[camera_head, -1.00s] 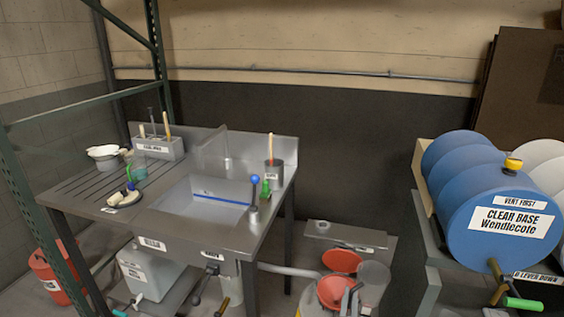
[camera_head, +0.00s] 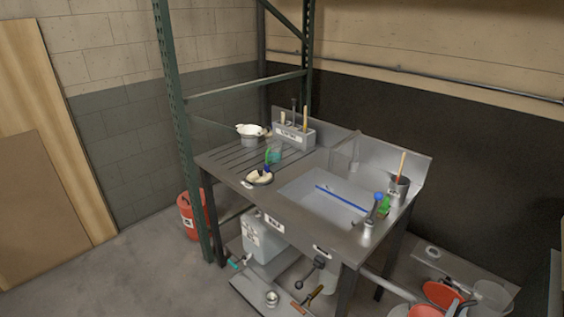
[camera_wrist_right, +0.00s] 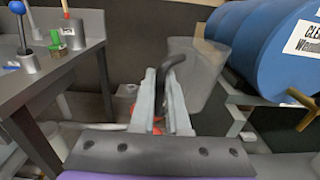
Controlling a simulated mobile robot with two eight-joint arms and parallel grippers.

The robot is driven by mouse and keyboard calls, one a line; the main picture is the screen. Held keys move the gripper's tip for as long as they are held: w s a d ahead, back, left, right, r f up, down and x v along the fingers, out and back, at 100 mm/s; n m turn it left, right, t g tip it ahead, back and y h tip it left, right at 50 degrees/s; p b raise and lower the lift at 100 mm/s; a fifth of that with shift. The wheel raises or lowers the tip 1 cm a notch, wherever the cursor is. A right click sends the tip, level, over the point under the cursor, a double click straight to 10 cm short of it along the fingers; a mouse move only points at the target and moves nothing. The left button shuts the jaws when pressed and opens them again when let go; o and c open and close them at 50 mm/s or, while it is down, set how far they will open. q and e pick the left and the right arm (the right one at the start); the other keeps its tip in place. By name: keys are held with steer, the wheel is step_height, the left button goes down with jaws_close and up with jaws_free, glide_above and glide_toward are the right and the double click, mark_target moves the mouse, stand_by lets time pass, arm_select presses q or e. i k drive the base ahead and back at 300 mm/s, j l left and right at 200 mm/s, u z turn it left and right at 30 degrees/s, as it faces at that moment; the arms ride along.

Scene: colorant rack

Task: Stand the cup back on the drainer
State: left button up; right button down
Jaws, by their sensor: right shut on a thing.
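The cup (camera_wrist_right: 198,72) is clear and greyish, with a dark curved handle (camera_wrist_right: 173,62). In the right wrist view my right gripper (camera_wrist_right: 165,85) is shut on that handle, and the cup body sits just beyond the fingers to the right. In the head view the cup (camera_head: 492,294) and the grey fingers of my right gripper (camera_head: 459,307) are at the bottom right, low and beyond the sink's right end. The drainer (camera_head: 225,160) is the grooved top left of the sink basin. My left gripper is not in view.
A grey holder (camera_head: 293,137) stands behind. The drainer's front left is bare. Red bowls (camera_head: 443,293) are beside the held cup. Blue drums (camera_wrist_right: 266,40) are to the right.

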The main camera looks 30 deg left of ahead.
mark_target(253, 167)
steer(key=i+j+u, duration=0.15)
steer(key=j+u, duration=0.25)
steer(key=i+j+u, duration=0.2)
steer(key=u, duration=0.15)
steer(key=i+j+u, duration=0.2)
steer(key=u, duration=0.2)
steer(key=i+j+u, duration=0.35)
steer(key=i+l+z, duration=0.25)
steer(key=i+z, duration=0.3)
steer(key=i+j, duration=0.3)
steer(key=i, duration=0.25)
